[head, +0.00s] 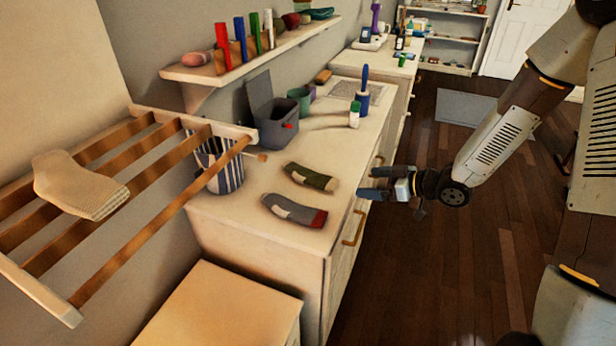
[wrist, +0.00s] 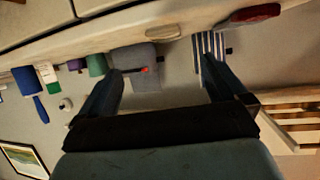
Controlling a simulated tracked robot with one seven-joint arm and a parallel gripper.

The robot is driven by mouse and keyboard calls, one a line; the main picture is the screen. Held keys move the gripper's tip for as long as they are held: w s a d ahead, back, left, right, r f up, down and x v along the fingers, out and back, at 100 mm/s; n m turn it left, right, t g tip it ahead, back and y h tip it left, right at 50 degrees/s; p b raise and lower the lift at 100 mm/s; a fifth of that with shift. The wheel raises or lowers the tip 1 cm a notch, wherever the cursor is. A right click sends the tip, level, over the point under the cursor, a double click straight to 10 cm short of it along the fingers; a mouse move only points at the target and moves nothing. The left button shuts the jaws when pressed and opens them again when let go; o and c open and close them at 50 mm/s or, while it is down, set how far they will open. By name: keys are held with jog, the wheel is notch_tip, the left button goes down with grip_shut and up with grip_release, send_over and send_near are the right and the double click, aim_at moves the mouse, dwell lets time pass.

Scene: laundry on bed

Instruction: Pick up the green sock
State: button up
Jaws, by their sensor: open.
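The green sock (head: 311,177) lies flat on the white counter (head: 240,222), near its front edge, with a pale patch along it. My gripper (head: 368,183) is open and empty, just right of the sock at the counter's edge, its fingers pointing toward the sock without touching it. In the wrist view my open fingers (wrist: 162,68) spread low in front of the counter items. A pale rounded thing (wrist: 163,32) lies above and between them; I cannot tell whether it is part of the green sock.
A grey sock with a red toe (head: 294,211) lies beside the green one. A striped cup (head: 217,165), a grey box (head: 275,110) and a green cup (head: 301,100) stand behind. A wooden rack (head: 130,205) with a pale sock (head: 78,187) juts out at left.

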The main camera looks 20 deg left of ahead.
send_near(329, 181)
jog(key=x, duration=0.3)
jog(key=shift+w+a+f, duration=0.15)
jog(key=shift+w+f, duration=0.25)
jog(key=a, duration=0.2)
jog(key=a+f, duration=0.1)
jog(key=a, duration=0.1)
jog(key=shift+a, duration=0.1)
jog(key=shift+w+a+f, duration=0.2)
jog(key=shift+w+a, duration=0.05)
jog(key=shift+a, duration=0.25)
jog(key=c, duration=1.1)
